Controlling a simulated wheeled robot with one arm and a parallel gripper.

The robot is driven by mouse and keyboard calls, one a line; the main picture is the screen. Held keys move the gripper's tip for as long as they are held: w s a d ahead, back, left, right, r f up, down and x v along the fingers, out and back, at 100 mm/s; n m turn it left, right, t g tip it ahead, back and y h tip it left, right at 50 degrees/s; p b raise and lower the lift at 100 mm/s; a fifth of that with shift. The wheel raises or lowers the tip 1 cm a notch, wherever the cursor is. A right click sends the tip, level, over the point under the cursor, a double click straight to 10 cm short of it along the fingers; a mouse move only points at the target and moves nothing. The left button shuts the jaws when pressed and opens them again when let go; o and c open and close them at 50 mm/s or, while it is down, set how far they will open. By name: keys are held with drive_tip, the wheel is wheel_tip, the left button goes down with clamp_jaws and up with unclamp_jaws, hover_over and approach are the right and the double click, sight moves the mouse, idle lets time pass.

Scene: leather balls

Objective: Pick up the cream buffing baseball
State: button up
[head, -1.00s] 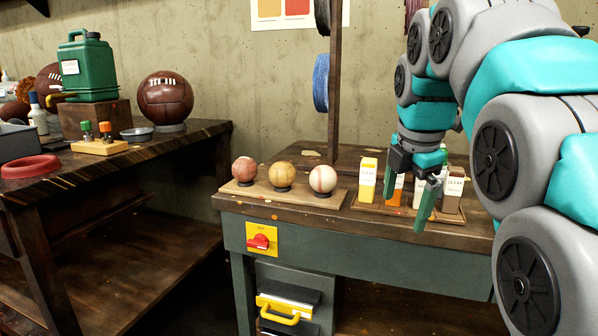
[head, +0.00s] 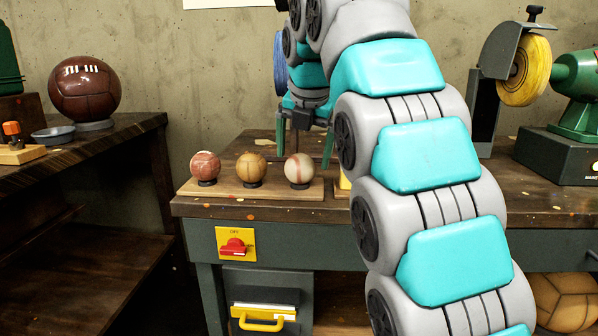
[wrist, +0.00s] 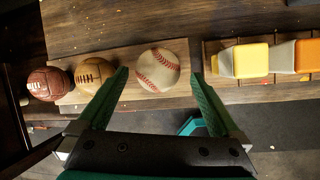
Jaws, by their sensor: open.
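The cream baseball (head: 299,169) with red stitching sits on a small dark ring at the right end of a wooden board (head: 240,192) on the workbench. My gripper (head: 304,150) is open and empty, with its green fingers pointing down above and around the line of this ball. In the wrist view the cream baseball (wrist: 158,70) shows between the two fingertips of my gripper (wrist: 160,75), apart from both. A tan ball (head: 251,168) and a reddish ball (head: 205,166) stand to its left on the same board.
In the wrist view, bottles with yellow (wrist: 251,60) and orange (wrist: 307,56) parts lie close right of the baseball. A buffing wheel (head: 524,70) stands at the bench's right. A brown ball (head: 85,88) is on the left table. The bench's front strip is clear.

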sight(302, 156)
drive_tip(key=shift+x, duration=2.2)
drive_tip(key=shift+a+r, duration=0.1)
drive_tip(key=shift+c, duration=0.4)
drive_tip(key=c, duration=0.9)
